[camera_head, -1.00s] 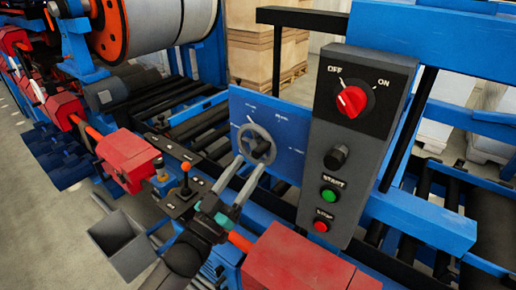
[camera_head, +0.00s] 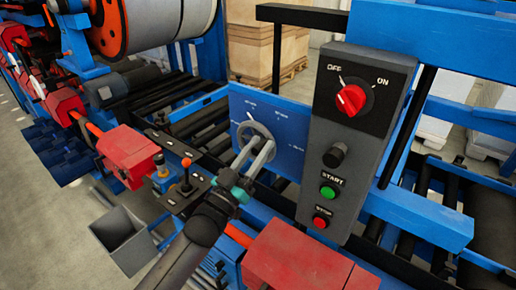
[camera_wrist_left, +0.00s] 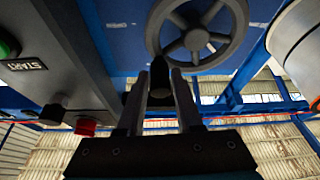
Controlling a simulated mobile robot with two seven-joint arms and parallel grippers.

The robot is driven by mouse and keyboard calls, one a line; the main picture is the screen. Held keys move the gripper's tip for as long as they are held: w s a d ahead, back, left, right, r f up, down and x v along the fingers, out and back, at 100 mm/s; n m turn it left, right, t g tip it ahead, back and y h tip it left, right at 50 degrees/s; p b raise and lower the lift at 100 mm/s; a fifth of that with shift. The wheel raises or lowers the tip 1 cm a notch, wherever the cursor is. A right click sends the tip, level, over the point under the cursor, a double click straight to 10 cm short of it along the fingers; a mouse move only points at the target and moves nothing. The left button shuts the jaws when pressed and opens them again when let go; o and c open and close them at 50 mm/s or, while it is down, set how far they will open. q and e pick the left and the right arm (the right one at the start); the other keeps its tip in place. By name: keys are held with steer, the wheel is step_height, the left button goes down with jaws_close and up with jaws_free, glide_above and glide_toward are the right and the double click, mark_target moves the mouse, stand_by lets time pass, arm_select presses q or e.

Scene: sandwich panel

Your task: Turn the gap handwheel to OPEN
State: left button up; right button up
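The gap handwheel (camera_head: 243,128) is a grey spoked wheel on a blue panel (camera_head: 287,119) with small white marks, too small to read. It also shows large at the top of the left wrist view (camera_wrist_left: 236,40). A dark knob (camera_wrist_left: 160,76) stands out from the wheel's lower rim. My left gripper (camera_head: 256,150) reaches the wheel from below. In the left wrist view its two fingers (camera_wrist_left: 160,90) lie on either side of the knob, close against it. The fingers hide part of the wheel in the head view. My right gripper is not in view.
A grey control box (camera_head: 330,225) stands close right of the panel, with a red OFF/ON switch (camera_head: 351,100), a black knob (camera_head: 334,156), and green (camera_head: 328,192) and red (camera_head: 321,221) buttons.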

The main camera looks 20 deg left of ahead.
arm_select(q)
jaws_close()
steer(key=shift+f+m, duration=0.15)
steer(key=shift+m, duration=0.15)
steer(key=m, duration=0.1)
steer(key=m+h, duration=0.1)
steer(key=f+m+g+h+b, duration=0.1)
steer(key=shift+s+d+f+m, duration=0.1)
steer(key=shift+d+m, duration=0.15)
steer(key=shift+m, duration=0.15)
steer(key=w+a+f+m+g+p, duration=0.1)
steer(key=a+f+m+g, duration=0.1)
steer(key=m, duration=1.1)
steer(key=w+a+f+m+g+p, duration=0.1)
steer(key=a+f+m+g, duration=0.2)
steer(key=m, duration=1)
steer(key=shift+a+f+g, duration=0.25)
steer(key=shift+f+g, duration=0.55)
steer(key=shift+g, duration=0.9)
